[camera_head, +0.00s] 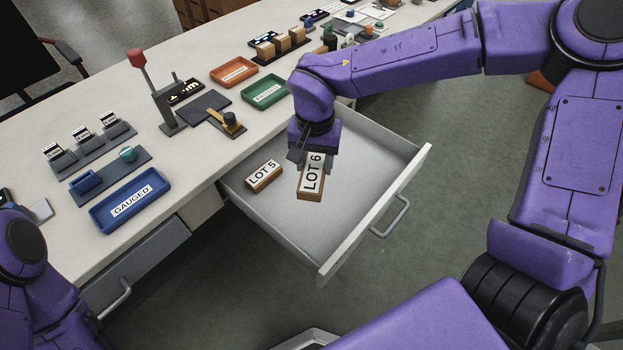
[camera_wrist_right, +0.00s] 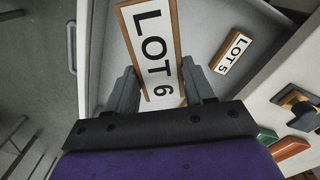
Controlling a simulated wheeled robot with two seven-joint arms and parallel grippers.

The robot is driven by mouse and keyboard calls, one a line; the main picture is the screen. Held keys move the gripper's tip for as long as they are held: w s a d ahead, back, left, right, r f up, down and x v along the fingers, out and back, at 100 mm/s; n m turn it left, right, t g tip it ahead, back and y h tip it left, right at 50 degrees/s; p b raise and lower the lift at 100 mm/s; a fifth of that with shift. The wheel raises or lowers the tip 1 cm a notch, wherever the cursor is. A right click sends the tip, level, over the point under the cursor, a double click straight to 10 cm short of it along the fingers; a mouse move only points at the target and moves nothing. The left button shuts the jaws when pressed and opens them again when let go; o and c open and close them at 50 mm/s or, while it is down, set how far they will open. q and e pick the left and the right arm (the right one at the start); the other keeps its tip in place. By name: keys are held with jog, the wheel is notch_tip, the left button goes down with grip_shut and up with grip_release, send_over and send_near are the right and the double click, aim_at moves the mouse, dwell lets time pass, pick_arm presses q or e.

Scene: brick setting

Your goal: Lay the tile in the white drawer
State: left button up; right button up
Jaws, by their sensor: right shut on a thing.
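The tile labelled LOT 6 (camera_head: 311,182) has a white face and orange-brown edges. My right gripper (camera_head: 314,158) is shut on it, and the tile is over the open white drawer (camera_head: 345,225). In the right wrist view, the tile (camera_wrist_right: 150,45) sits between the two fingers of the gripper (camera_wrist_right: 162,90). I cannot tell whether the tile touches the drawer floor. A second tile labelled LOT 5 (camera_head: 263,175) lies in the drawer to the left; it also shows in the right wrist view (camera_wrist_right: 231,52). My left gripper is not in view; only part of the left arm shows.
The drawer's front wall with a handle (camera_head: 390,216) faces lower right. On the worktop stand a blue GAUGED tray (camera_head: 105,219), a green tray (camera_head: 264,91), an orange tray (camera_head: 233,71) and a red-knobbed lever device (camera_head: 160,100). The drawer floor right of LOT 6 is bare.

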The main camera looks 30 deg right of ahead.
jog(key=s+f+m+b, duration=0.2)
jog(key=f+m, duration=0.1)
jog(key=s+f+m+b, duration=0.1)
jog(key=shift+s+d+f+m+b, duration=0.15)
jog(key=shift+s+d+m+b, duration=0.1)
jog(key=shift+s+m+b, duration=0.1)
jog(key=m, duration=0.1)
jog(key=b, duration=0.2)
send_over(340, 184)
jog(key=shift+m, duration=0.25)
notch_tip(340, 184, down, 10)
jog(key=shift+f, duration=0.25)
notch_tip(340, 184, down, 3)
jog(key=shift+w+f, duration=0.1)
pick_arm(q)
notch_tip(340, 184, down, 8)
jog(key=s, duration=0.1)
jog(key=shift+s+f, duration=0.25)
pick_arm(e)
jog(key=o, duration=1.1)
